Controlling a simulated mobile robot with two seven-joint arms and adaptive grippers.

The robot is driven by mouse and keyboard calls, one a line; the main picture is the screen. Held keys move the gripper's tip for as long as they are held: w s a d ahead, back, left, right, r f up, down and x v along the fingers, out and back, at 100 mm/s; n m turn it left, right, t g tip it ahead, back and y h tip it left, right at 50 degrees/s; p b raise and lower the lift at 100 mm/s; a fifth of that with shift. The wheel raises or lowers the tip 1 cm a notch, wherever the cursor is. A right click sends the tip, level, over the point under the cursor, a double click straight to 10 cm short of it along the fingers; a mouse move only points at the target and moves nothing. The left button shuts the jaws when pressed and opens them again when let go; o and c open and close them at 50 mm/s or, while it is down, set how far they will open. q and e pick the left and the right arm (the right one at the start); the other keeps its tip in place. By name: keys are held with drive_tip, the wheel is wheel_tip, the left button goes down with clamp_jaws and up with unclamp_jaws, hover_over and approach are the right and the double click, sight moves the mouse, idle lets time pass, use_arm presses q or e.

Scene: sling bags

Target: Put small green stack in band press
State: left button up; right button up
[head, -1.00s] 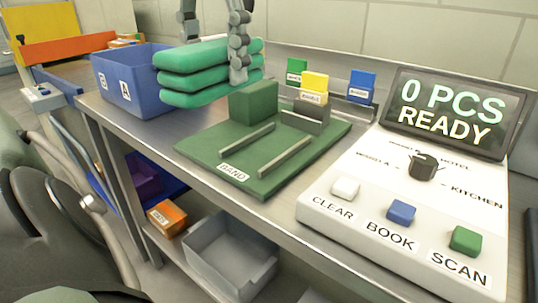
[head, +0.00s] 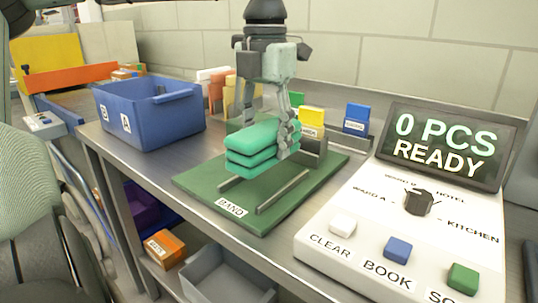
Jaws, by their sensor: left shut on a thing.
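The small green stack (head: 250,150) is several folded green layers. It is at the band press (head: 290,208), a flat green base with metal rails and a label reading BAND. The stack sits low over the rear half of the base, between the rails; I cannot tell whether it rests on it. My left gripper (head: 288,135) points down from above and is shut on the stack, with its near finger over the right side. The far finger is mostly hidden. The press's green block is hidden behind the stack and gripper. My right gripper is not in view.
A blue bin (head: 150,112) marked A and B stands at left. A white console (head: 400,235) with a screen reading 0 PCS READY stands at right. Yellow (head: 311,118) and blue (head: 357,117) cards stand behind the press. A grey bin (head: 225,278) is on the shelf below.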

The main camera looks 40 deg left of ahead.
use_arm(q)
drive_tip(key=shift+w+f, duration=0.35)
drive_tip(key=shift+w, duration=0.05)
wheel_tip(320, 180, down, 3)
drive_tip(key=shift+f, duration=0.35)
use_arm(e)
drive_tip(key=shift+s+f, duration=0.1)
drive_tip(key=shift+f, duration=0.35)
use_arm(q)
drive_tip(key=shift+f, duration=0.15)
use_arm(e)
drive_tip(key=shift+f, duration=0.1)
use_arm(q)
drive_tip(key=o, duration=1.3)
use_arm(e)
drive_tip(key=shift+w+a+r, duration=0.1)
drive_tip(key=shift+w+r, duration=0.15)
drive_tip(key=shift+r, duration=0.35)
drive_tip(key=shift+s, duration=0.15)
